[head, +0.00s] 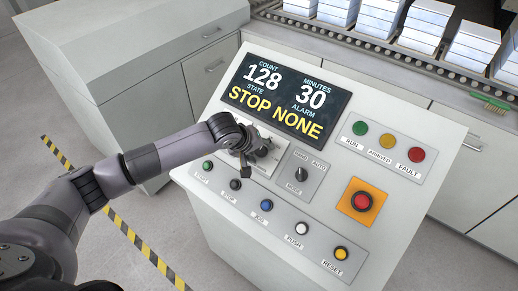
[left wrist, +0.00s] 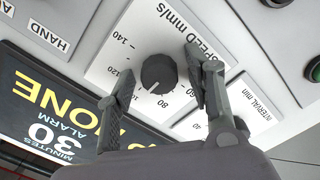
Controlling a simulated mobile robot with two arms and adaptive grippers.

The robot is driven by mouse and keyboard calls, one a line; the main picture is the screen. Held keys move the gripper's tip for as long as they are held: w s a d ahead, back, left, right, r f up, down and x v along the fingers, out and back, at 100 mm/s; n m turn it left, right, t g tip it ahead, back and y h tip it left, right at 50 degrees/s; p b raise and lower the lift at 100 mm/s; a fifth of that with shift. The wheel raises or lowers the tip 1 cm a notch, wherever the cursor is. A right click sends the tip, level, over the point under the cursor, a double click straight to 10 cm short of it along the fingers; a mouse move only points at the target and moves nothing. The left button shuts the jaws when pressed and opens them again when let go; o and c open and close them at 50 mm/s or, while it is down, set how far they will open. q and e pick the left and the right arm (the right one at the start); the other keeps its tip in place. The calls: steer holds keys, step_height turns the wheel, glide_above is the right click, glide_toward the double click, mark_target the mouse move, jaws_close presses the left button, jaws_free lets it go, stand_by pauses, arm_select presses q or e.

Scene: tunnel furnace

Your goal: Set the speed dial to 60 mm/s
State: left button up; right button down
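The speed dial (left wrist: 158,72) is a round black knob on a white plate labelled SPEED mm/s in the left wrist view. Its white mark points toward the lower edge of that picture, close to the 80 side, between 80 and the number hidden by a finger. The label 60 is partly covered by the other finger. My left gripper (left wrist: 159,63) is open, with one finger on each side of the dial and gaps to it. In the head view my left gripper (head: 258,152) is over the speed plate (head: 262,168) and hides the dial. My right gripper is not in view.
The display (head: 286,95) reads STOP NONE, 128 and 30. The MODE switch (head: 301,175) is just right of the speed plate. A red emergency button (head: 361,202) on orange and a row of push buttons, including RESET (head: 340,254), are nearby.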

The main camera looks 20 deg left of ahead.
arm_select(q)
steer(key=c, duration=1)
steer(key=shift+c, duration=0.2)
steer(key=shift+f+n+b, duration=0.15)
steer(key=shift+n+b, duration=0.15)
steer(key=shift+b, duration=0.4)
steer(key=n+b, duration=1.2)
steer(key=b, duration=0.5)
steer(key=shift+f+n, duration=0.1)
steer(key=shift+n, duration=0.3)
steer(key=shift+r+n+b, duration=0.2)
steer(key=shift+n+b, duration=1.85)
steer(key=shift+n, duration=0.15)
steer(key=o, duration=1.2)
steer(key=shift+c, duration=0.2)
